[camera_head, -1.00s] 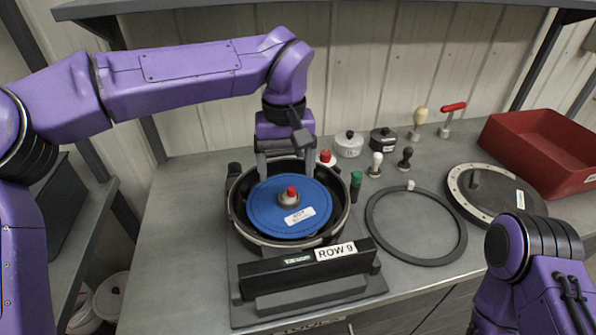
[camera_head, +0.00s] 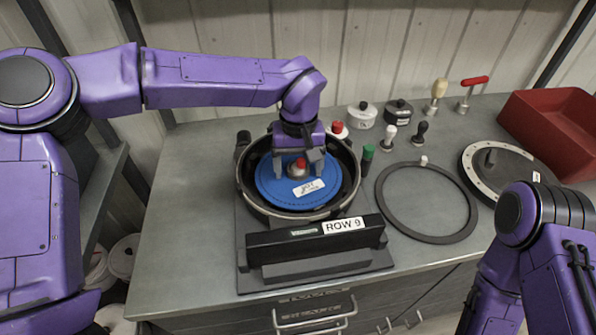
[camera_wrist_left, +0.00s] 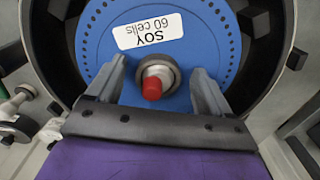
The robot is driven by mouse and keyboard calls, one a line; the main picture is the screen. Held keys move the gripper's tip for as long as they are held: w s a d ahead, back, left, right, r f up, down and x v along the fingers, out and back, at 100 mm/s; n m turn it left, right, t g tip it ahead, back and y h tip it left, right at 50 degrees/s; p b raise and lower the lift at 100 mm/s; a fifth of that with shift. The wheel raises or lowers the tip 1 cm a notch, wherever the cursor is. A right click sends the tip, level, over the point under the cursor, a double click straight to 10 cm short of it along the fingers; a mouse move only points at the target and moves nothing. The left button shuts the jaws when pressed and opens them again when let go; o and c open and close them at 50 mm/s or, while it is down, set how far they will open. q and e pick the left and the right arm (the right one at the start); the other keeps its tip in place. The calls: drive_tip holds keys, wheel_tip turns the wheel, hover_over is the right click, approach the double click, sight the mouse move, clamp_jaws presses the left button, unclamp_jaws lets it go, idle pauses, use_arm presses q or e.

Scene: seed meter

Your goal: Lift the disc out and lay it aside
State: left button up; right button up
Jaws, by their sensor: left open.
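The blue disc (camera_head: 318,199) lies inside the round black housing (camera_head: 247,190) of the seed meter. It carries a white label reading "SOY 60 cells" in the left wrist view, where the disc (camera_wrist_left: 212,40) fills the upper middle. At its centre is a metal hub with a red tip (camera_head: 299,164), also in the left wrist view (camera_wrist_left: 152,88). My left gripper (camera_head: 298,167) is over the disc, with its open fingers on either side of the hub. I cannot tell whether they touch it. My right arm shows at the lower right, but its gripper is out of view.
A dark block labelled "ROW 9" (camera_head: 300,244) stands in front of the housing. To the right lie a black ring (camera_head: 468,224), a round dark cover (camera_head: 512,169) and a red bin (camera_head: 555,125). Small knobs and lidded pots stand behind. The counter at left (camera_head: 185,220) is clear.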

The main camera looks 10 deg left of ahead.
use_arm(q)
drive_tip(key=shift+w, duration=0.1)
drive_tip(key=c, duration=1.1)
wheel_tip(320, 180, up, 10)
drive_tip(key=shift+r, duration=0.1)
drive_tip(key=shift+r+p, duration=3.45)
drive_tip(key=shift+p, duration=1.35)
